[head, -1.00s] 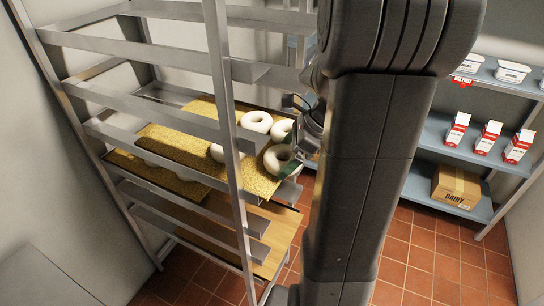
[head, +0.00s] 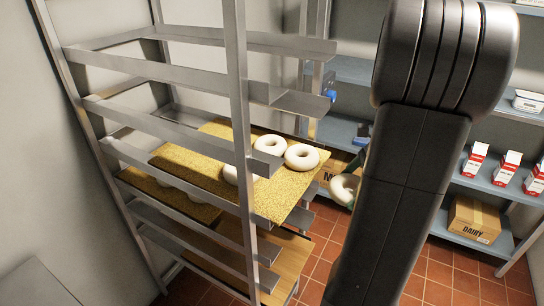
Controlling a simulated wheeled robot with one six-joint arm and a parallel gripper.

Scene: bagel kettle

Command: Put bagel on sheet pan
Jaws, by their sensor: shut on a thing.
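A pale ring-shaped bagel (head: 343,189) is at my gripper (head: 357,168), to the right of the rack and clear of the pan. My gripper is shut on it, and my dark arm hides most of the gripper. A tray with a grainy yellow surface (head: 275,198) sits in the rack's middle level. Three pale bagels show on it: one at the back (head: 268,145), one near its right end (head: 302,157), and one partly behind the rack post (head: 231,174). I cannot tell which surface is the sheet pan.
The metal rack (head: 239,80) has a post and rails in front of the trays. A lower yellow tray (head: 170,190) and a wooden board (head: 285,252) sit beneath. Blue shelves (head: 487,185) with cartons and a DAIRY box (head: 474,219) stand at right. Red tile floor lies between.

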